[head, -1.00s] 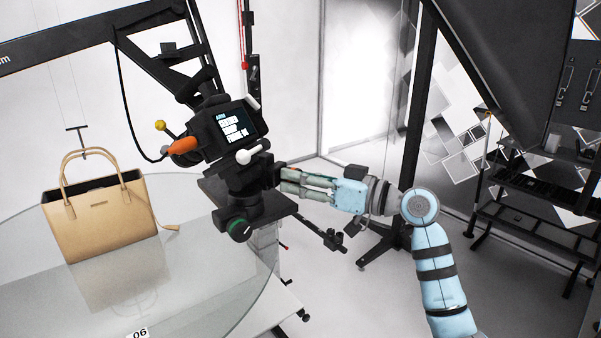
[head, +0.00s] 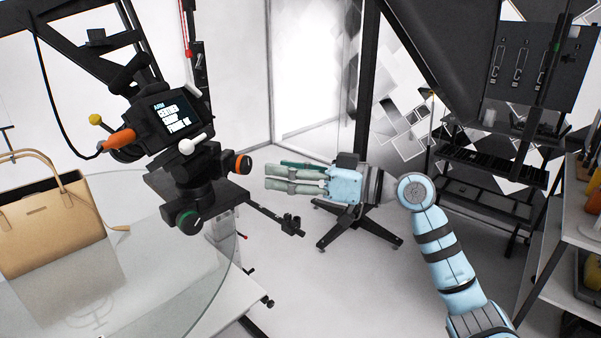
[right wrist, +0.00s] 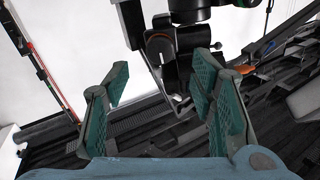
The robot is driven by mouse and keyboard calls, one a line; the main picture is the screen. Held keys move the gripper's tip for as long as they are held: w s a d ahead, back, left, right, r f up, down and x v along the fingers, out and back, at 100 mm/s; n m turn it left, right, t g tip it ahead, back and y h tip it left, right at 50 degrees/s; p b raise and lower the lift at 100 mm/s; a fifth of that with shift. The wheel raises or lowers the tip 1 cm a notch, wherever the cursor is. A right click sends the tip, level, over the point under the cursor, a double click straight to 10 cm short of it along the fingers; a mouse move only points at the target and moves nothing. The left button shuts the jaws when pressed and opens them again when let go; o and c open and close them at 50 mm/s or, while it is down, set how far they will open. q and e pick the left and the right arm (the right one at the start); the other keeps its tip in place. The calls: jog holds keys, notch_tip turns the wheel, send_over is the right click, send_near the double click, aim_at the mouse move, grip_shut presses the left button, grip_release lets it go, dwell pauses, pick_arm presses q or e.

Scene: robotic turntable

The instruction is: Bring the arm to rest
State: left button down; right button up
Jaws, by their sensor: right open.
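My right arm (head: 432,235) comes up from the lower right in the head view, light blue with dark bands. Its gripper (head: 268,178) points left, open and empty. It is apart from the orange-ended knob (head: 243,164) on the black camera head, with a gap between. In the right wrist view the two green-padded fingers (right wrist: 158,95) stand wide apart with nothing held between them. Dark rig parts (right wrist: 165,50) show beyond them. My left gripper is not in view.
A tan handbag (head: 50,225) stands on the glass turntable (head: 150,290) at left. The camera rig with a lit screen (head: 173,114) hangs beside it. A black shelf rack (head: 500,180) stands at right, with another shelf (head: 585,225) at the right edge.

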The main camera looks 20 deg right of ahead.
jog(key=v, duration=0.4)
jog(key=shift+s+d, duration=0.15)
jog(key=shift+d, duration=0.05)
jog(key=shift+a, duration=0.1)
